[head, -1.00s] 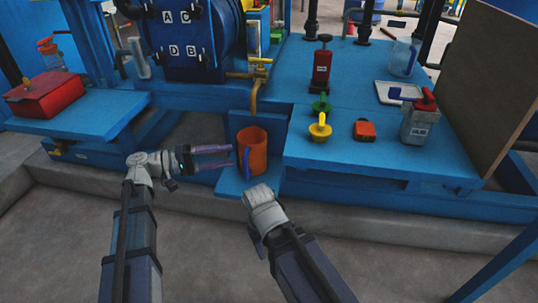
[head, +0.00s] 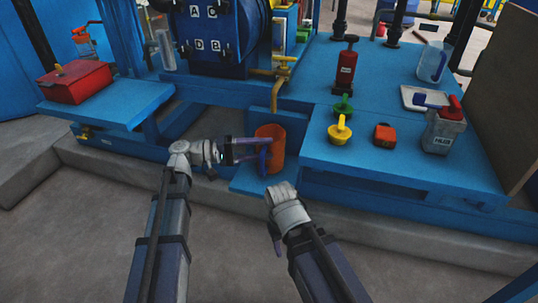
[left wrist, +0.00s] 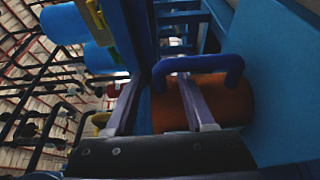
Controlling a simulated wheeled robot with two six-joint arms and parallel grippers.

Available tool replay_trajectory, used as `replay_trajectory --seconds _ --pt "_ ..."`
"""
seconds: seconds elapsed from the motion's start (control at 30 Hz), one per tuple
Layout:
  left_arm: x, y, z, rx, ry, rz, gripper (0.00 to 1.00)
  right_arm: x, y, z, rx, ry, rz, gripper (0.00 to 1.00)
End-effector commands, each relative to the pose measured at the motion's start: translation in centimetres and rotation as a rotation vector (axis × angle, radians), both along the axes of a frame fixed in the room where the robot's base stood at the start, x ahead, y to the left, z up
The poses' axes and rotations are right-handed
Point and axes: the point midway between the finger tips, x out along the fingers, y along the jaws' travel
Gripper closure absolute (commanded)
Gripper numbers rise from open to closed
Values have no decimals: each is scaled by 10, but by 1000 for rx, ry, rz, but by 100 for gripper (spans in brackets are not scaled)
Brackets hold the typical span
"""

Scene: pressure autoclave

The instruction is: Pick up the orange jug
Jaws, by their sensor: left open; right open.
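The orange jug (head: 277,144) stands upright on a low blue shelf (head: 248,184) under the brass tap (head: 279,88). Its blue handle (head: 263,160) faces my left gripper. My left gripper (head: 262,150) is open and level, with its fingertips at the jug's left side by the handle. In the left wrist view the jug (left wrist: 215,100) lies beyond the open fingers, and the blue handle (left wrist: 198,64) crosses near the fingertips. I cannot tell whether the fingers touch it. My right gripper points away below the jug; its fingers are mostly hidden behind its wrist.
A red box (head: 74,82) sits on the left shelf. The blue panel (head: 265,121) stands close behind the jug.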

Motion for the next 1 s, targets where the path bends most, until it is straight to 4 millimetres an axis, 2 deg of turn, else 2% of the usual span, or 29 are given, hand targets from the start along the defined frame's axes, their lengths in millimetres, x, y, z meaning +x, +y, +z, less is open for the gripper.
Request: replay_trajectory --seconds 0.2,0.47,0.93,1.0 --pt "2 -32 0 0 0 -3 46 0 0 0 0 0 0 50" --pt "3 -37 0 0 0 1 46 0 0 0 0 0 0 50" --pt "3 -37 0 0 0 0 97 0 0 0 0 0 0 50" --pt "3 -37 0 0 0 0 100 0 0 0 0 0 0 50"
